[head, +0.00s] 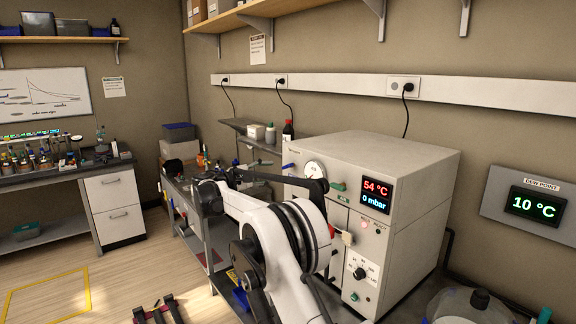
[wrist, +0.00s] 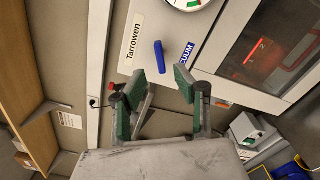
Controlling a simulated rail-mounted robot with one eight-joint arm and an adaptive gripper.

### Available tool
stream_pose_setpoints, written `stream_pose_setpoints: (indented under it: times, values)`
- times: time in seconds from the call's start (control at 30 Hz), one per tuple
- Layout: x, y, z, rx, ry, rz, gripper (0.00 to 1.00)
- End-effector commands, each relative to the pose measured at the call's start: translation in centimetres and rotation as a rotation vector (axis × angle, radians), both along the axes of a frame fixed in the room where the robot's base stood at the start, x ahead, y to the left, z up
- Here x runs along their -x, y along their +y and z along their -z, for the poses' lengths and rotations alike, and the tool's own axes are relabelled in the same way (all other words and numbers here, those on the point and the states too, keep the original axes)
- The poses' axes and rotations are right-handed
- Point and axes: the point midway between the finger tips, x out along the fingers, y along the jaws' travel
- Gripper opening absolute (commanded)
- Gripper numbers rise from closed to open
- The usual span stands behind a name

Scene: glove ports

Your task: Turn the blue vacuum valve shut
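The blue vacuum valve handle (wrist: 159,56) is a short blue bar on the pale oven front, close to upright in the wrist view. A blue "VACUUM" label (wrist: 186,54) is beside it. In the head view a small blue handle (head: 288,166) shows at the left of the oven front, left of the round gauge (head: 315,170). My gripper (wrist: 161,83) is open, with its two green-padded fingers apart and nothing between them. In the wrist view the handle shows between and just beyond the fingertips. It appears apart from both pads; the exact distance cannot be told.
The oven (head: 405,170) stands on a bench, its display (head: 376,195) reading 54 °C and 0 mbar. In the wrist view, the gauge (wrist: 188,2) and the dark oven window (wrist: 262,45) are close to the handle. A wall shelf (head: 270,12) is above.

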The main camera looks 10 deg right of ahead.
Motion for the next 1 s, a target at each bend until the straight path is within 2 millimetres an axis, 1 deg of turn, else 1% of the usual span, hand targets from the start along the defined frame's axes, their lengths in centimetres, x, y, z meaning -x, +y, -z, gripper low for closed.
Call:
stream_pose_setpoints:
  times: [0.03, 0.2, 0.43, 0.63, 0.93, 1.0]
  values:
    - [-0.4, -1.0, -0.1, 0.000, 0.000, 0.002, 0.29]
    - [-1.9, -3.8, -0.2, 0.000, 0.000, 0.002, 0.29]
    - [-3.4, -6.7, -0.1, 0.000, 0.000, 0.001, 0.29]
    - [-4.0, -7.8, 0.0, 0.000, 0.000, 0.000, 0.29]
    - [-4.0, -7.9, 0.0, 0.000, 0.000, 0.000, 0.29]
    - [-4.0, -7.9, 0.0, 0.000, 0.000, 0.000, 0.20]
